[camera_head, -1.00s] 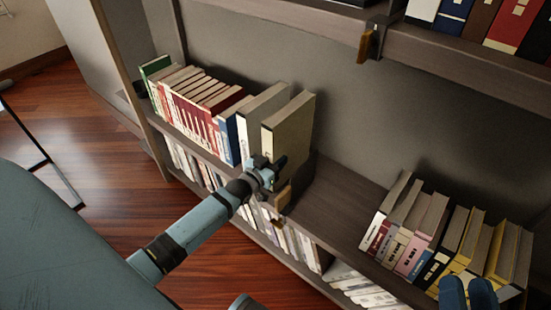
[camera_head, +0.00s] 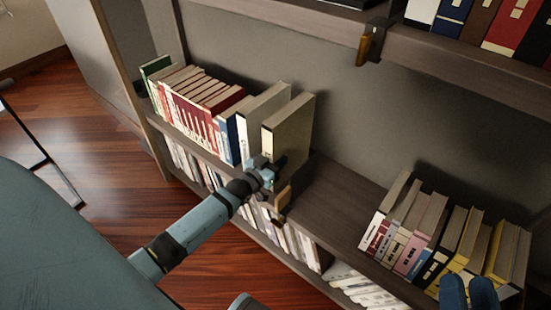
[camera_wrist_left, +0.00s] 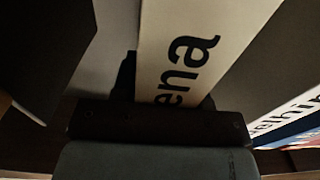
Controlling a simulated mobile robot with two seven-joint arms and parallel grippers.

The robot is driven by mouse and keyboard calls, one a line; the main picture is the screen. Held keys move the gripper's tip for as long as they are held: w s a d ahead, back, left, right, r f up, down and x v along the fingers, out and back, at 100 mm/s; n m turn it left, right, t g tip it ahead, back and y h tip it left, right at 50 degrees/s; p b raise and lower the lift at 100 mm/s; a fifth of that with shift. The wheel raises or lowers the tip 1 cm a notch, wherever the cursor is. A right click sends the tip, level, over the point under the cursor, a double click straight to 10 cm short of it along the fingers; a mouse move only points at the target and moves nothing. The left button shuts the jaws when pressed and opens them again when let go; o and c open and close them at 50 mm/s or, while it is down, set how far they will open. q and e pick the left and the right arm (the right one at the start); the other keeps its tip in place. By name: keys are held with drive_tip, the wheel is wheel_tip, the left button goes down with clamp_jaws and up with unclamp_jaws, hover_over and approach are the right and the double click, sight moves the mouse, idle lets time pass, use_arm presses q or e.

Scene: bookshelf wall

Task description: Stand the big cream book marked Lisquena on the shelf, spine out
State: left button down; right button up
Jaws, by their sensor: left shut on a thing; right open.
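The big cream book (camera_head: 290,128) is upright at the right end of the left row, its spine facing out from the shelf (camera_head: 335,195). In the left wrist view its pale spine (camera_wrist_left: 195,45) shows the letters "ena"; the rest of the title is out of view. My left gripper (camera_head: 268,172) is shut on the lower part of the book at the spine. The gripper hides the book's foot, so I cannot tell whether it touches the board. My right gripper (camera_head: 467,292) is open at the bottom right, in front of the right-hand books.
A thick white book (camera_head: 262,120) stands just left of the cream book, with a narrow gap between. Several red books (camera_head: 198,108) stand further left. A wooden bracket (camera_head: 284,197) is at the shelf edge. Bare shelf lies rightward up to leaning books (camera_head: 410,225).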

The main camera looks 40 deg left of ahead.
use_arm(q)
drive_tip(key=shift+w+r, duration=0.1)
drive_tip(key=shift+r, duration=0.1)
drive_tip(key=c, duration=0.6)
unclamp_jaws()
drive_tip(key=shift+o, duration=0.2)
drive_tip(key=shift+f, duration=0.4)
drive_tip(key=s+a+p, duration=0.1)
drive_tip(key=s+p, duration=0.2)
drive_tip(key=s, duration=1.1)
drive_tip(key=shift+r+p, duration=0.25)
drive_tip(key=shift+p, duration=0.1)
use_arm(e)
drive_tip(key=f, duration=0.1)
drive_tip(key=d+f+g+h, duration=0.1)
drive_tip(key=f, duration=0.1)
drive_tip(key=d+f+g+h, duration=0.1)
drive_tip(key=shift+f, duration=0.35)
use_arm(q)
drive_tip(key=shift+a, duration=0.15)
